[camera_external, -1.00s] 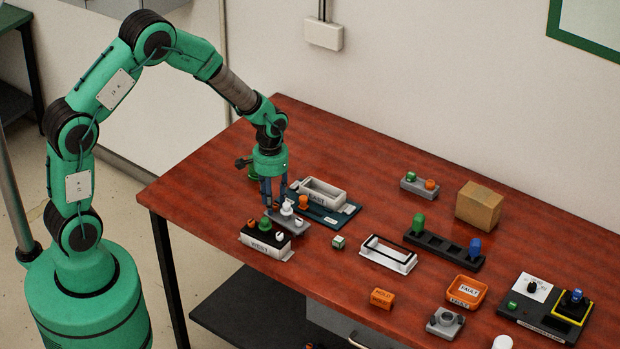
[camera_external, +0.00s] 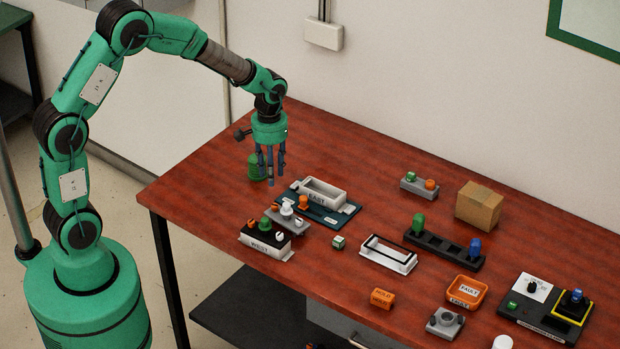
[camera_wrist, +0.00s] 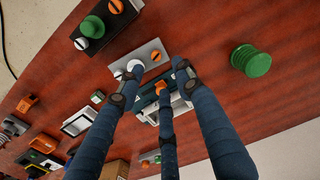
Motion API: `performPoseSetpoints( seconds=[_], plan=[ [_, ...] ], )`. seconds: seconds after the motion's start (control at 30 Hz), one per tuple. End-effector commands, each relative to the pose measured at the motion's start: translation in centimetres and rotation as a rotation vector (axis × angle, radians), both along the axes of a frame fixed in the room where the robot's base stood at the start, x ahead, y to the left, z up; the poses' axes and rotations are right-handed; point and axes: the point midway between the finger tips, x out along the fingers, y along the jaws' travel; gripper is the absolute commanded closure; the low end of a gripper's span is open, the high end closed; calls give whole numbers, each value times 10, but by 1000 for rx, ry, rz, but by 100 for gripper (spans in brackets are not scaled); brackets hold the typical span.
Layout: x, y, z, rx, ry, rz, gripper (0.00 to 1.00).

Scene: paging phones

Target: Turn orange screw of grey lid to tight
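The grey lid (camera_external: 273,214) is a flat plate with a white knob (camera_external: 287,208) in its middle. It lies between the box marked WEST and the dark blue base. In the wrist view the lid (camera_wrist: 149,49) carries an orange screw (camera_wrist: 157,56) at one end and a white screw at the other. The screw's slot angle is too small to read surely. My gripper (camera_external: 271,178) hangs above the table behind the lid, its three fingers pointing down, apart and empty. The fingers also frame the lower wrist view (camera_wrist: 160,95), clear of the lid.
The WEST box (camera_external: 262,247) with a green knob stands in front of the lid. The dark blue base (camera_external: 325,216) holds an orange knob (camera_external: 302,201) and the EAST box (camera_external: 322,189). A green ribbed cylinder (camera_external: 256,167) stands close behind my gripper. The table's far left is clear.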

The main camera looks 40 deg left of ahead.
Motion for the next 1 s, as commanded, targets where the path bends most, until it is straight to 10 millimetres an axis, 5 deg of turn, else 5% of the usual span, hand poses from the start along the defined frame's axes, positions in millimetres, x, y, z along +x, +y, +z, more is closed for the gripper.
performPoseSetpoints(
  seconds=[1.0],
  plan=[
    [-44, 51, 135, -23, -112, -32, 65]
  ],
)
